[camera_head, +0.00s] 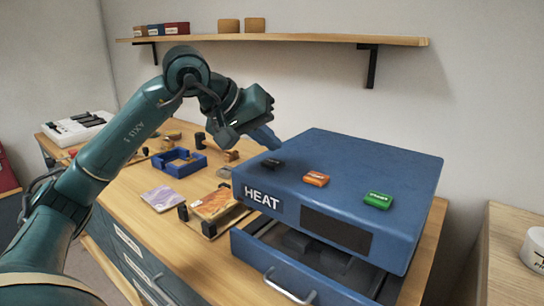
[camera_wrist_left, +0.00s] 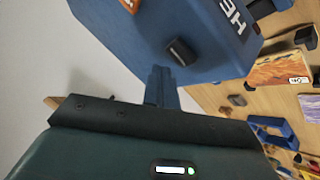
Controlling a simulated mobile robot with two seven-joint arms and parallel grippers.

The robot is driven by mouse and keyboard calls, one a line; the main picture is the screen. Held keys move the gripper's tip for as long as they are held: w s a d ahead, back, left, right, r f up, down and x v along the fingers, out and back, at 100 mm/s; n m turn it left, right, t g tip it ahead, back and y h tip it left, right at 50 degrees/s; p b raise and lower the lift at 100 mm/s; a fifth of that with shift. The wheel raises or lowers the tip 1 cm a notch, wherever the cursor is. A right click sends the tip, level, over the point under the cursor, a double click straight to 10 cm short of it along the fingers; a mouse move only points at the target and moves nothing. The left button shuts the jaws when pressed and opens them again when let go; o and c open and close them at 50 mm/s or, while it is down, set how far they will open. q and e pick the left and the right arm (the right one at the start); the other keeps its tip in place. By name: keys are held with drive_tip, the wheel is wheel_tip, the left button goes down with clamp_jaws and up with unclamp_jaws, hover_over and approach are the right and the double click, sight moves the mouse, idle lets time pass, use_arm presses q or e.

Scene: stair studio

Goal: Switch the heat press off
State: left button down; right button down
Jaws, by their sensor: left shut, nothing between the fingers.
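The heat press is a blue box (camera_head: 345,160) marked HEAT on its front, standing on the wooden worktop. On its top are a black button (camera_head: 271,163) at the left, an orange button (camera_head: 316,178) in the middle and a green button (camera_head: 378,200) at the right; their lettering is too small to read surely. My left gripper (camera_head: 268,138) is shut and empty, its blue fingers just behind and above the black button. In the left wrist view the fingertips (camera_wrist_left: 160,72) point toward the black button (camera_wrist_left: 180,51), with a small gap in the picture; contact cannot be told. My right gripper is not in view.
The press's lower drawer (camera_head: 292,272) is pulled out at the front. On the worktop (camera_head: 133,187), left of the press, lie a blue frame (camera_head: 180,162), a purple card (camera_head: 162,198) and an orange patterned tile (camera_head: 215,203). A wall shelf (camera_head: 290,39) hangs above.

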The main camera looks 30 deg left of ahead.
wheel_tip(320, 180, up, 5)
drive_tip(key=p, duration=0.4)
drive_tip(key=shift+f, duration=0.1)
idle(0.3)
